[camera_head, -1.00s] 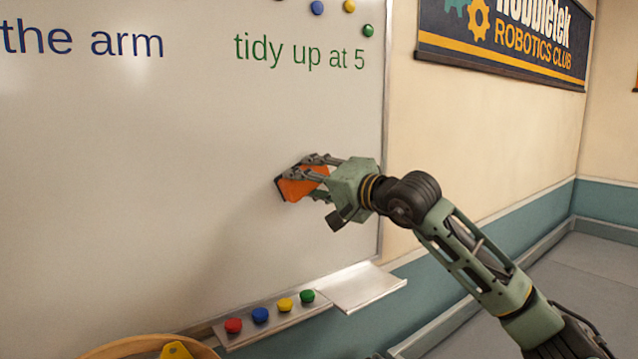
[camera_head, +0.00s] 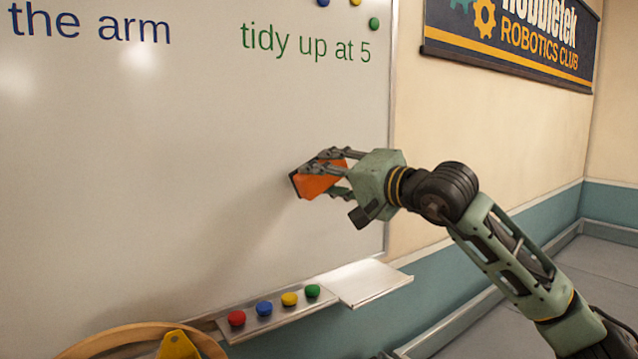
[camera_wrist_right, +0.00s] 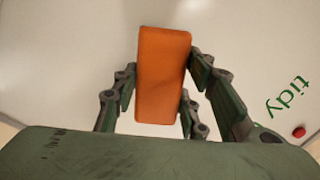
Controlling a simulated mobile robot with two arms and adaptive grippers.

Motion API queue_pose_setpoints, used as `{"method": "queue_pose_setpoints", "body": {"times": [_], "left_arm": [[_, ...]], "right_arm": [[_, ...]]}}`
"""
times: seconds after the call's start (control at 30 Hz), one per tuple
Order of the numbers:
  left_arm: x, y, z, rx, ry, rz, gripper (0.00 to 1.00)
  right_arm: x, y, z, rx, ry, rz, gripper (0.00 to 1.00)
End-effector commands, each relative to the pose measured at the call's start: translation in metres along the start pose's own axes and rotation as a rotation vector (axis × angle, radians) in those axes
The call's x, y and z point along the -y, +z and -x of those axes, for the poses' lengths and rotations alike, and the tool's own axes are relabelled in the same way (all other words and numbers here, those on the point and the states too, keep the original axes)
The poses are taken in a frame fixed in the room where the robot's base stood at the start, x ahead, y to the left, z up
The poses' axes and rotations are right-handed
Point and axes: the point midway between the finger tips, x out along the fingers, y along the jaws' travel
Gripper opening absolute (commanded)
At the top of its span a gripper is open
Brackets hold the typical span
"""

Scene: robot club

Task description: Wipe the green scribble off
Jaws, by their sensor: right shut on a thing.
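My right gripper (camera_head: 326,174) is shut on an orange eraser (camera_head: 318,182) with a dark pad edge. The eraser is in front of the whiteboard (camera_head: 200,200), below the green writing "tidy up at 5" (camera_head: 305,45). I cannot tell whether its pad touches the board. In the right wrist view the orange eraser (camera_wrist_right: 163,75) sits between the fingers, and part of the green writing (camera_wrist_right: 288,97) shows at the right. No green scribble shows on the visible board. My left gripper is not in view.
A tray (camera_head: 275,315) under the board carries several coloured magnets, with a bare section (camera_head: 365,283) at its right. A round wooden-rimmed container (camera_head: 130,333) with a yellow thing (camera_head: 177,347) stands at the bottom left. A banner (camera_head: 510,40) hangs on the right wall.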

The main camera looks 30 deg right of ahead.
Motion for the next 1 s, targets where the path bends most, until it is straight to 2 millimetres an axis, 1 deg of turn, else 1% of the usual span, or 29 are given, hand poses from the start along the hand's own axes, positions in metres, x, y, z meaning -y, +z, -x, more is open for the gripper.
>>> {"method": "queue_pose_setpoints", "body": {"times": [0.03,0.13,0.53,0.83,1.0], "left_arm": [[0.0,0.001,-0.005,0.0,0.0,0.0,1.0],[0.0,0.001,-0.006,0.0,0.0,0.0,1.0],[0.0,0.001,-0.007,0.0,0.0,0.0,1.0],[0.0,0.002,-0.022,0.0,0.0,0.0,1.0],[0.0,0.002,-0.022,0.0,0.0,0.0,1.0]], "right_arm": [[-0.001,0.001,0.004,-0.002,-0.002,0.002,0.1],[-0.001,0.002,0.009,-0.001,0.0,0.002,0.1],[0.0,0.001,0.013,-0.001,0.0,0.001,0.1],[-0.001,0.005,0.036,-0.001,-0.001,0.002,0.1],[0.001,0.005,0.04,-0.001,0.0,0.001,0.1]]}}
